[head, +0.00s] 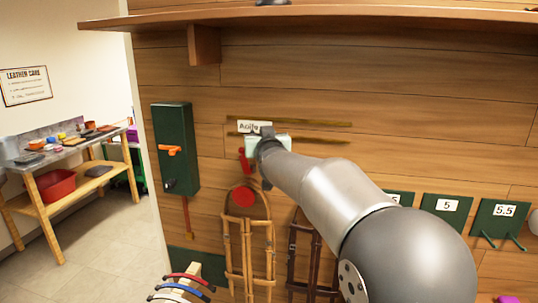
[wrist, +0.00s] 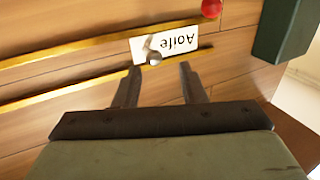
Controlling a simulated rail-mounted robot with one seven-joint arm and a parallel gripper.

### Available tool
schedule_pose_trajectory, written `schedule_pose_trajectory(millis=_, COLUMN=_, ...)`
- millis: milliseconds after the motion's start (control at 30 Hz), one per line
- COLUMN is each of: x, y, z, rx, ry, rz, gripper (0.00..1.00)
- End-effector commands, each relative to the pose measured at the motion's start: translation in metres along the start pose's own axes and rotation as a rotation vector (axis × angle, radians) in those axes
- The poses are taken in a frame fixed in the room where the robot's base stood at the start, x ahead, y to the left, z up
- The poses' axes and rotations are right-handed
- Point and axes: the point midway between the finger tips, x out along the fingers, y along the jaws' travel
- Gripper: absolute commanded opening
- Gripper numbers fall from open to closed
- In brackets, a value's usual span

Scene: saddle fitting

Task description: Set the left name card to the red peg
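The white name card "Aoife" (head: 248,127) sits between two brass rails on the wooden wall, at their left end. In the wrist view the card (wrist: 166,45) appears upside down, with a round metal knob (wrist: 154,58) on it. My gripper (wrist: 158,68) is open, its two fingertips on either side of the knob; whether they touch the card I cannot tell. In the head view my gripper hides part of the card's lower area. A round red peg (head: 242,197) is below the card, above a hanging bridle; a red ball end (wrist: 210,8) shows in the wrist view.
A dark green box (head: 177,150) with an orange lever is on the wall at left. Brass rails (head: 300,123) run right of the card, with empty length. Bridles (head: 248,245) hang below. A wooden shelf (head: 330,15) juts out above. Numbered green plates (head: 447,208) are at right.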

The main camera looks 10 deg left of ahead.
Motion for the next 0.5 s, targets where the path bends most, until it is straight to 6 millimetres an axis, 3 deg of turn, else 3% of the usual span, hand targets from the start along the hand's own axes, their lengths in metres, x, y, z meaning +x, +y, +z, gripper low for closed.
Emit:
schedule_pose_trajectory(millis=300, x=-0.079, y=0.0, z=0.001, rx=0.002, ry=0.002, rz=-0.001, gripper=0.38)
schedule_pose_trajectory(millis=500, x=-0.109, y=0.001, z=0.0, rx=0.001, ry=0.001, rz=0.0, gripper=0.38)
